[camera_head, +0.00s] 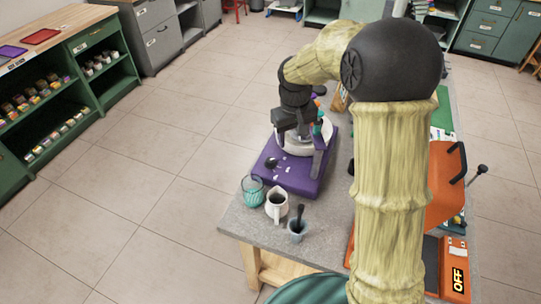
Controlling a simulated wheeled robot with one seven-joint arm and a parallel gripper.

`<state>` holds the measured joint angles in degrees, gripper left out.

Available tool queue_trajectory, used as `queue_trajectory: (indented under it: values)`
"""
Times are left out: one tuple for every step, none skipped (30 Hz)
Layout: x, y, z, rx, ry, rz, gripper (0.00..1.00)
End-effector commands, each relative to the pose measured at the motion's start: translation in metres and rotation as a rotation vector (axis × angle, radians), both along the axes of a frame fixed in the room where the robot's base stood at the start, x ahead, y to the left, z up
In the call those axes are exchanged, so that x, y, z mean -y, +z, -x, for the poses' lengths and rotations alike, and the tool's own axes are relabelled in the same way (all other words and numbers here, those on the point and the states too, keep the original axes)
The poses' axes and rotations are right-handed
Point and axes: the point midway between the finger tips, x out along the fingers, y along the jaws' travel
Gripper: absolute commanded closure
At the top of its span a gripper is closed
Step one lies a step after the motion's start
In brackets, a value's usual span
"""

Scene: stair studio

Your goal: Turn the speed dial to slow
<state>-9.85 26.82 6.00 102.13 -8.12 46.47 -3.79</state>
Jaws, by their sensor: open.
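A purple machine (297,182) stands on the grey table, with a pale round part (297,147) on top. A black knob (271,163) sits on its left front part, with small white marks beside it; I take it for the speed dial. The marks are too small to read, so its setting cannot be told. My gripper (291,135) is open above the machine, near the pale round part, up and to the right of the knob. Its fingertips are small and dark here, and I cannot tell whether they touch anything. My arm hides part of the table.
A teal glass jar (252,190), a white jug (276,207) and a cup (297,231) with a dark handle stand at the table's (240,218) near left corner. The floor at left is clear.

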Motion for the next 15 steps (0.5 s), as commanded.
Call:
queue_trajectory:
  values:
    - [-0.016,-0.001,-0.015,-0.011,0.037,0.007,0.48]
    - [-0.025,-0.001,-0.022,-0.016,0.057,0.013,0.48]
    - [-0.035,-0.002,-0.031,-0.025,0.080,0.019,0.48]
    - [-0.042,-0.002,-0.037,-0.030,0.095,0.024,0.48]
    - [-0.049,-0.003,-0.043,-0.036,0.111,0.030,0.48]
    - [-0.058,-0.004,-0.049,-0.042,0.128,0.035,0.48]
    - [-0.063,-0.004,-0.053,-0.047,0.138,0.039,0.48]
    - [-0.067,-0.005,-0.057,-0.050,0.147,0.042,0.48]
    - [-0.072,-0.005,-0.061,-0.054,0.158,0.046,0.48]
    - [-0.074,-0.006,-0.063,-0.056,0.162,0.048,0.48]
    - [-0.076,-0.006,-0.065,-0.057,0.166,0.050,0.48]
    - [-0.077,-0.006,-0.066,-0.060,0.170,0.052,0.48]
    - [-0.078,-0.006,-0.067,-0.060,0.171,0.054,0.48]
    - [-0.077,-0.006,-0.067,-0.060,0.171,0.054,0.48]
    - [-0.077,-0.006,-0.068,-0.060,0.170,0.054,0.48]
